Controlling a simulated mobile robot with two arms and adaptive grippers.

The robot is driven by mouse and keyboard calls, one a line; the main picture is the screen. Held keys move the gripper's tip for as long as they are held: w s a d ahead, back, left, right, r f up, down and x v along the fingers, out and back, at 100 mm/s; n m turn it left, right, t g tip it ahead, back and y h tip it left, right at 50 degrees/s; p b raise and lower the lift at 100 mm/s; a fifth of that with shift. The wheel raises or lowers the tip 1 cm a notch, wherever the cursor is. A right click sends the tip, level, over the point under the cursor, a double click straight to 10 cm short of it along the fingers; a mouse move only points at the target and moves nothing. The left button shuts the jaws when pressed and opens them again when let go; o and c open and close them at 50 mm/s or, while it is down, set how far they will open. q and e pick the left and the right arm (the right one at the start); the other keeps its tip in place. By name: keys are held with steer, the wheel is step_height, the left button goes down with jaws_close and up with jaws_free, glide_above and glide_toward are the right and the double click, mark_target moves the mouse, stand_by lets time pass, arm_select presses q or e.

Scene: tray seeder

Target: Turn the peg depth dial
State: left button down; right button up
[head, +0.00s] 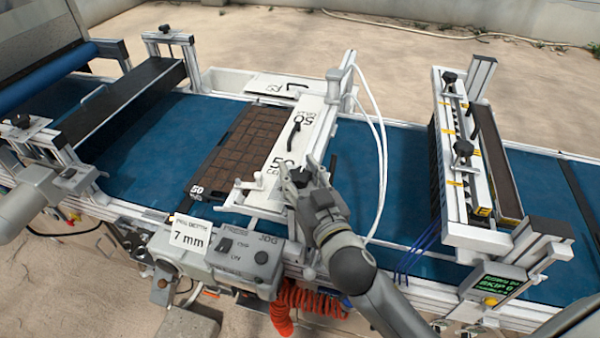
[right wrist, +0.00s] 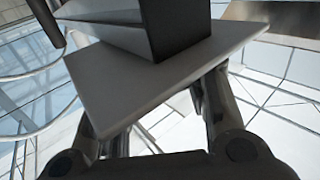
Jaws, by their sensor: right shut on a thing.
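The contact itself is hard to make out there. A card (head: 190,235) on the near side reads 7 mm. My left gripper does not show.
A brown cell tray (head: 200,188) lies on the blue belt (head: 140,160) left of the head. A grey control box (head: 240,258) with switches is on the near side. Pale hoses (head: 381,150) hang right of the head. Another frame with a brown-filled trough (head: 520,205) stands right.

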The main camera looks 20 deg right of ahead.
steer(key=shift+d+r+n+g+y+p, duration=0.1)
steer(key=shift+n+g+y+p, duration=0.15)
steer(key=shift+n+y+p, duration=0.7)
steer(key=shift+r+n+g+y+p, duration=0.1)
steer(key=shift+n+g+y+p, duration=0.3)
steer(key=shift+y, duration=0.95)
steer(key=n+g+y+p, duration=0.1)
steer(key=n+y, duration=0.2)
steer(key=shift+w+g+y, duration=0.1)
steer(key=shift+g+y, duration=0.15)
steer(key=shift+y, duration=0.15)
steer(key=n+g+y, duration=0.2)
steer(key=y, duration=0.1)
steer(key=shift+f, duration=0.15)
steer(key=shift+n+g+y, duration=1.6)
steer(key=shift+n+g, duration=0.25)
steer(key=shift+g, duration=0.65)
steer(key=o, duration=1)
steer(key=shift+o, duration=0.2)
